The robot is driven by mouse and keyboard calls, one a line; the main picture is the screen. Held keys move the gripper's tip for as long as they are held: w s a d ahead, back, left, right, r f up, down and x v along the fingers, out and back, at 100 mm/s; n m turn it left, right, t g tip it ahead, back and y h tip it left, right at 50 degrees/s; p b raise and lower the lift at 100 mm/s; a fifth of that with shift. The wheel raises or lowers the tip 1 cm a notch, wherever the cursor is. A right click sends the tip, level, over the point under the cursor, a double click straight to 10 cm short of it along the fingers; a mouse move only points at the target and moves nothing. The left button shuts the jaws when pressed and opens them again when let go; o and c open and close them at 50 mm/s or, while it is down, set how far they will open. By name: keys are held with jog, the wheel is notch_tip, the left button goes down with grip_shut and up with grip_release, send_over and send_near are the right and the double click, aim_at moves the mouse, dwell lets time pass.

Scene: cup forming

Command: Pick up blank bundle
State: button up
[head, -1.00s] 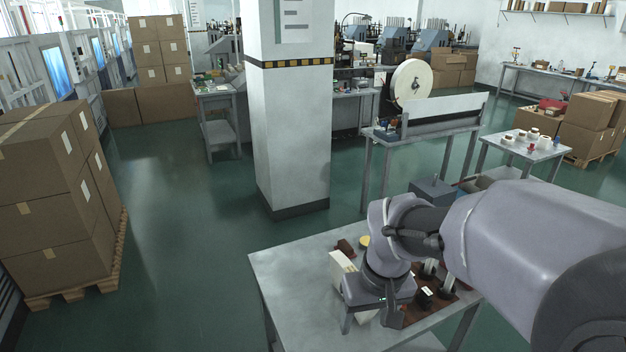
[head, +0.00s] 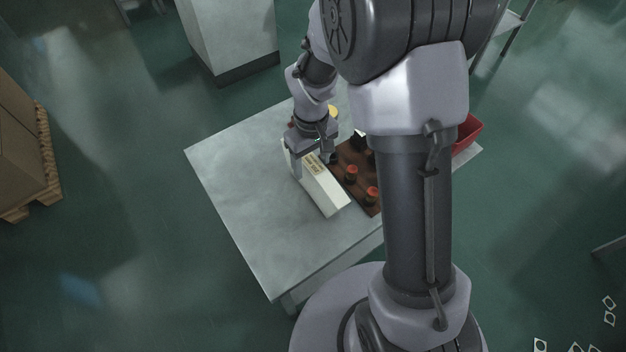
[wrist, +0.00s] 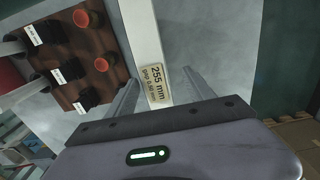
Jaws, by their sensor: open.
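The blank bundle, a long cream-white block with a printed label, lies on the grey table (head: 232,190); it shows in the head view (head: 325,194) and the wrist view (wrist: 141,35). My gripper (head: 314,164) is over the bundle's far part in the head view. In the wrist view my gripper (wrist: 160,76) is open, with one finger on each side of the bundle's labelled end. Small gaps show between the fingers and the block. The label reads "255 mm" and "0.50 mm". I cannot tell how far down the fingers reach.
A brown board (head: 351,184) with red-topped knobs and black labelled pieces lies close beside the bundle; it also fills the wrist view's left side (wrist: 110,50). A red bin (head: 467,134) sits at the table's right. The table's left part is bare. Stacked cartons (head: 15,140) stand far left.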

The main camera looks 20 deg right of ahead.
jog(key=f+b, duration=0.2)
jog(key=f, duration=0.1)
jog(key=f+b, duration=0.1)
jog(key=f, duration=0.1)
jog(key=shift+w+d+f, duration=0.15)
jog(key=shift+w+d, duration=0.15)
jog(key=shift+w, duration=0.05)
jog(key=shift+c, duration=0.4)
grip_shut()
jog(key=shift+r, duration=0.2)
dwell(0.3)
